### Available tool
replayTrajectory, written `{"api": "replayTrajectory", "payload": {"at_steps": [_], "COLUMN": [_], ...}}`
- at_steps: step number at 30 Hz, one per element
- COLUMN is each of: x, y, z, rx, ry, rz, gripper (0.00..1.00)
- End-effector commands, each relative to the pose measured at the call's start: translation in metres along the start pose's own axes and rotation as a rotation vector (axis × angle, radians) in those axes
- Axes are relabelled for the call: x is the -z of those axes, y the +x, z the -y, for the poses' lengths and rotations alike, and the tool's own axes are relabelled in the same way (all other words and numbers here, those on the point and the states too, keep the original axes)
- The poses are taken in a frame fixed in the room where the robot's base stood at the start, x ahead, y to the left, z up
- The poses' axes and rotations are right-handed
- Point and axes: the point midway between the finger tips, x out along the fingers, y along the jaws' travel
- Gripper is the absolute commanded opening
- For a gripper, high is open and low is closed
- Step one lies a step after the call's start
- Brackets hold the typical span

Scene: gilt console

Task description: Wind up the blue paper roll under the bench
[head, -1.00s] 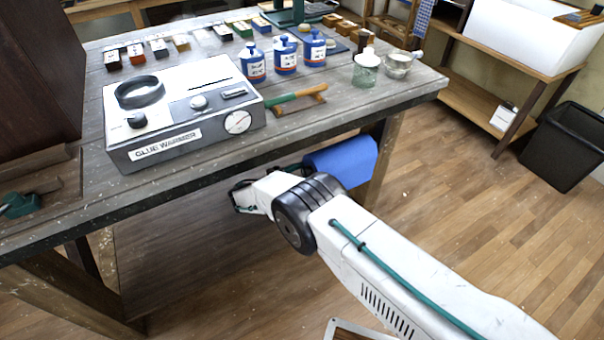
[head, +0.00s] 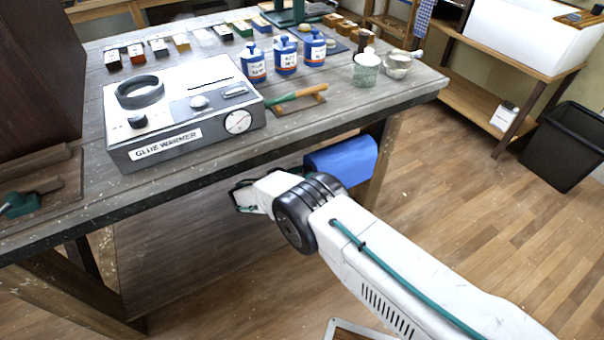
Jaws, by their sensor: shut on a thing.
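The blue paper roll (head: 342,161) hangs under the front right of the bench (head: 210,165), its left end close behind my arm. My gripper (head: 291,170) is only partly seen below the bench edge, beside the roll's left end. Dark parts of my wrist show further left, and my own arm covers much of the area. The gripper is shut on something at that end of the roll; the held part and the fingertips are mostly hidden.
A bench leg (head: 382,158) is right beside the roll. A black bin (head: 563,146) stands at right; the floor between is clear.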

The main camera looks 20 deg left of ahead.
Motion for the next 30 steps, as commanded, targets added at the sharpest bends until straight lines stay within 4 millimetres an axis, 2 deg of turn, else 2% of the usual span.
{"api": "replayTrajectory", "payload": {"at_steps": [30], "x": [-0.0027], "y": [-0.0012], "z": [0.0048], "rx": [0.003], "ry": [-0.954], "rz": [0.000], "gripper": [0.16]}}
